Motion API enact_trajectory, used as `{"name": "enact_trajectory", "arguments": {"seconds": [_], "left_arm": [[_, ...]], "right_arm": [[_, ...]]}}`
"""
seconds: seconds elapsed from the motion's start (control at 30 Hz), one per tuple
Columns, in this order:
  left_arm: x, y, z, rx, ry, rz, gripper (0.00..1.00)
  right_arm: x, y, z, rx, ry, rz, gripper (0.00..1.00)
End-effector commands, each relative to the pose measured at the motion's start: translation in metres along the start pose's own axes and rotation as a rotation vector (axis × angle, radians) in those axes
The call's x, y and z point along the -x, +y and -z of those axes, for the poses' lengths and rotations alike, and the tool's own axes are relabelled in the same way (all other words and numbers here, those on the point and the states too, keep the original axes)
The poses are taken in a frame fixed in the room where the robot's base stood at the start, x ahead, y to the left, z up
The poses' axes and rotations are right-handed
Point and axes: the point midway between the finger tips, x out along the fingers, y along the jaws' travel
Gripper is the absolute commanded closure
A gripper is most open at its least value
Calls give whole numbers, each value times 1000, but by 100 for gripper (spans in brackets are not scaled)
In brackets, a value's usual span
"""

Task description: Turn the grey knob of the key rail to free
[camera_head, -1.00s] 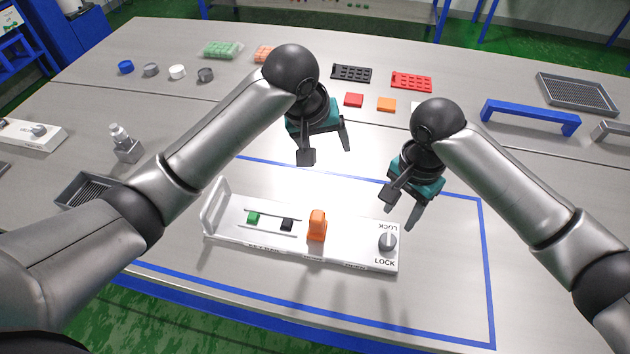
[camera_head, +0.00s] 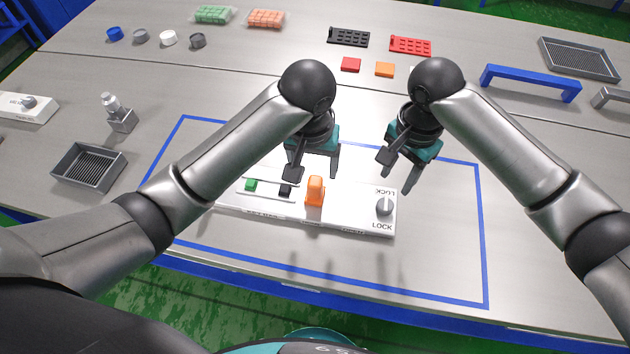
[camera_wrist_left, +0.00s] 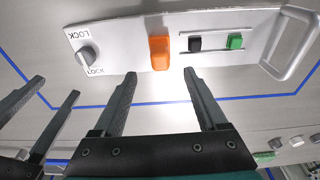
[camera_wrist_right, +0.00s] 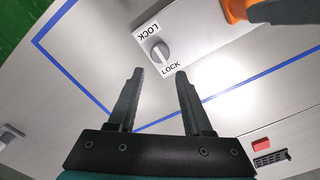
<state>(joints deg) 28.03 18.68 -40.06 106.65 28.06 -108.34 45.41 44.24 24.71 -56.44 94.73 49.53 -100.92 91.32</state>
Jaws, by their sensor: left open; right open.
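The key rail (camera_head: 345,222) is a white plate lying inside the blue outline on the table. Its grey knob (camera_head: 384,205) sits at the right end, between two LOCK markings. The knob also shows in the left wrist view (camera_wrist_left: 88,55) and in the right wrist view (camera_wrist_right: 160,50). An orange block (camera_head: 315,190) stands upright mid-rail, with a black slider (camera_head: 285,190) and a green slider (camera_head: 251,184) to its left. My left gripper (camera_head: 314,176) is open and empty above the rail near the orange block. My right gripper (camera_head: 395,176) is open and empty above the knob, apart from it.
A grey tray (camera_head: 89,167) and a small metal bottle-like part (camera_head: 120,113) stand at the left. A blue bridge (camera_head: 530,82) and grey mesh tray (camera_head: 579,59) lie back right. Red (camera_head: 351,65) and orange (camera_head: 384,69) squares lie behind the arms. The table right of the rail is clear.

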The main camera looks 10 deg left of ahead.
Motion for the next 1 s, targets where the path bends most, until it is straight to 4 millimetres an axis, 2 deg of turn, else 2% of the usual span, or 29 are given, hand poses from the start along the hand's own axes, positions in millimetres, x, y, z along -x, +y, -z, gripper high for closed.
{"name": "enact_trajectory", "arguments": {"seconds": [0.2,0.43,0.63,0.9,1.0], "left_arm": [[-45,-1,-1,0,-3,3,25],[-77,-1,0,0,-1,3,25],[-88,0,1,-1,2,0,25],[-89,0,0,-1,2,0,25],[-89,0,0,0,2,0,34]], "right_arm": [[0,0,0,0,0,0,50],[0,0,0,0,0,0,50],[0,0,0,0,0,0,50],[0,0,0,0,0,0,50],[0,0,0,0,0,0,50]]}}
